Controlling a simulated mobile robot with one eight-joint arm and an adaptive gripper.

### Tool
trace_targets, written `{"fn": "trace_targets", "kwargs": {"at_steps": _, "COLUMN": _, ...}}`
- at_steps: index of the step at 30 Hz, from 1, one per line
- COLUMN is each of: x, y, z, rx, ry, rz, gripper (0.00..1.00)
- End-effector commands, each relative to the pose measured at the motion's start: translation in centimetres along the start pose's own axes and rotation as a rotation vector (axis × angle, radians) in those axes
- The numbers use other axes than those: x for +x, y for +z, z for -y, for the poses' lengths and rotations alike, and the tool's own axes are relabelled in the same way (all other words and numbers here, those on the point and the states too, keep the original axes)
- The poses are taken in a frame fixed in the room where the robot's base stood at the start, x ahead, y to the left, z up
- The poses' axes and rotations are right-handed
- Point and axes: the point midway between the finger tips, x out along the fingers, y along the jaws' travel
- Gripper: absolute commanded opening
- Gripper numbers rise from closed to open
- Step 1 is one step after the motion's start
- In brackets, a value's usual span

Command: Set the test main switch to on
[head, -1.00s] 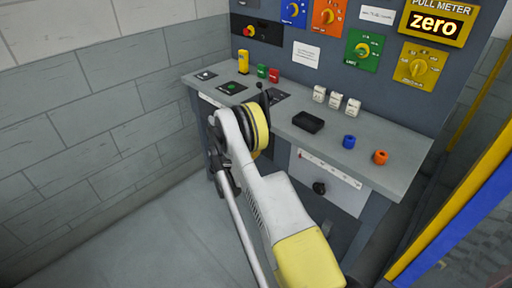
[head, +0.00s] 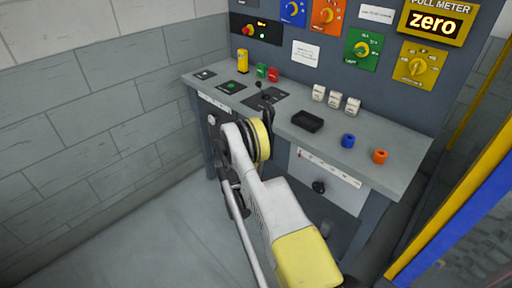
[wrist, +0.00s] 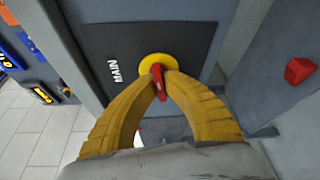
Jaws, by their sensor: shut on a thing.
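In the wrist view the main switch is a red handle (wrist: 159,84) on a round yellow disc (wrist: 157,66). It is set on a dark plate (wrist: 130,45) marked MAIN, whose lettering runs up the picture. My gripper (wrist: 161,82) has its two yellow fingers closed in on the red handle from both sides. The handle stands nearly upright in the picture, slightly tilted. In the head view my arm reaches the bench's front left, and its own links hide the fingers and the main switch.
A yellow meter (head: 436,22) reads "zero". A red block (wrist: 299,71) is right in the wrist view.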

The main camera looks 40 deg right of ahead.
Motion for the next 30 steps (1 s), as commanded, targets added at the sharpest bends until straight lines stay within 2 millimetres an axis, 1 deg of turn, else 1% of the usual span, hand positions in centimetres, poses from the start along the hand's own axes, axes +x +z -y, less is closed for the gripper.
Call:
{"fn": "trace_targets", "kwargs": {"at_steps": 6, "x": 0.06, "y": -0.02, "z": 0.07, "rx": 0.104, "ry": 0.043, "rz": 0.001, "gripper": 0.0}}
{"fn": "trace_targets", "kwargs": {"at_steps": 12, "x": 0.09, "y": -0.06, "z": 0.07, "rx": 0.157, "ry": 0.064, "rz": 0.002, "gripper": 0.0}}
{"fn": "trace_targets", "kwargs": {"at_steps": 27, "x": 0.09, "y": -0.11, "z": 0.0, "rx": 0.173, "ry": 0.072, "rz": 0.001, "gripper": 0.0}}
{"fn": "trace_targets", "kwargs": {"at_steps": 28, "x": 0.09, "y": -0.11, "z": 0.0, "rx": 0.173, "ry": 0.072, "rz": 0.001, "gripper": 0.13}}
{"fn": "trace_targets", "kwargs": {"at_steps": 30, "x": 0.09, "y": -0.11, "z": 0.0, "rx": 0.173, "ry": 0.072, "rz": 0.001, "gripper": 0.32}}
